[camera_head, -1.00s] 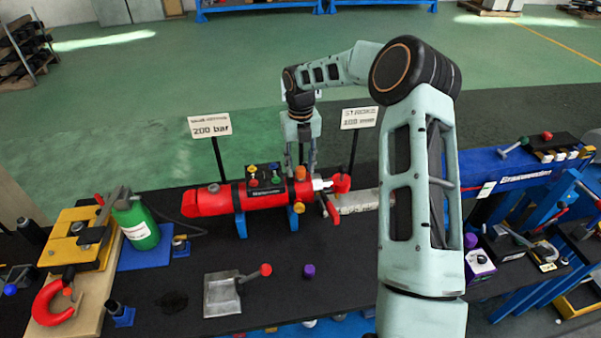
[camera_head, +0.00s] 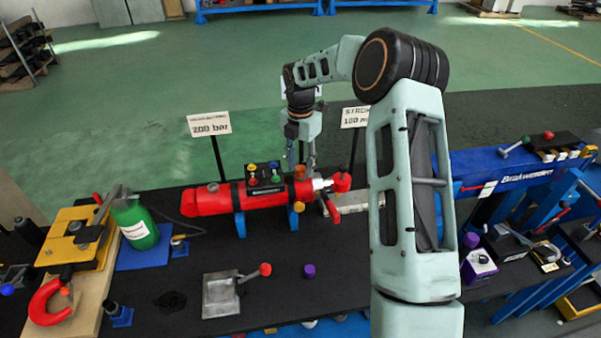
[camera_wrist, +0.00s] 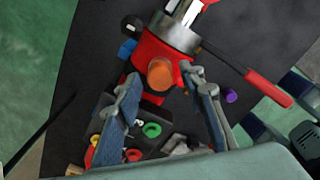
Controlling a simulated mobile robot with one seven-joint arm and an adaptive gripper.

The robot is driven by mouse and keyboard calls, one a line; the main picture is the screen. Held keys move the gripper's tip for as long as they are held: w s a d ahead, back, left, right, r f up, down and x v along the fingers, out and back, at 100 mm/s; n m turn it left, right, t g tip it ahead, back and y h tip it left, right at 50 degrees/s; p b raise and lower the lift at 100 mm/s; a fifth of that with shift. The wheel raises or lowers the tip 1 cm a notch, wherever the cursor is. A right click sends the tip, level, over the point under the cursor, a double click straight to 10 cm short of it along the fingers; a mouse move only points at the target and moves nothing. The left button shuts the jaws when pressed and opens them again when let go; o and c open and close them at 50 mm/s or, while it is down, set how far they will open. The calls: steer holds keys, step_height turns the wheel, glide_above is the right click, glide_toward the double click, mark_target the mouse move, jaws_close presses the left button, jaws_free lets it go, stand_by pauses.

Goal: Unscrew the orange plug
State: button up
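The orange plug (camera_wrist: 160,74) sits on top of the red cylinder (camera_wrist: 150,50) near its silver collar. In the head view the plug (camera_head: 299,172) shows at the right part of the red cylinder (camera_head: 205,200). My gripper (camera_wrist: 160,90) is open, with one finger on each side of the plug in the wrist view and nothing held between them. In the head view my gripper (camera_head: 300,165) points down at the plug. I cannot tell how far the fingertips are above or beside it.
A valve block with coloured knobs (camera_head: 264,178) stands on the cylinder left of the plug. A red-handled lever (camera_wrist: 268,88) reaches out at the collar side. Two signs (camera_head: 209,124) stand behind. A purple cap (camera_head: 309,271) lies on the dark table in front.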

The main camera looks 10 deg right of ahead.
steer(key=m, duration=0.5)
steer(key=shift+b, duration=0.35)
steer(key=m, duration=0.5)
steer(key=shift+m+b, duration=0.3)
steer(key=shift+m, duration=0.1)
steer(key=m, duration=1)
steer(key=shift+b, duration=0.35)
jaws_close()
steer(key=shift+r, duration=0.15)
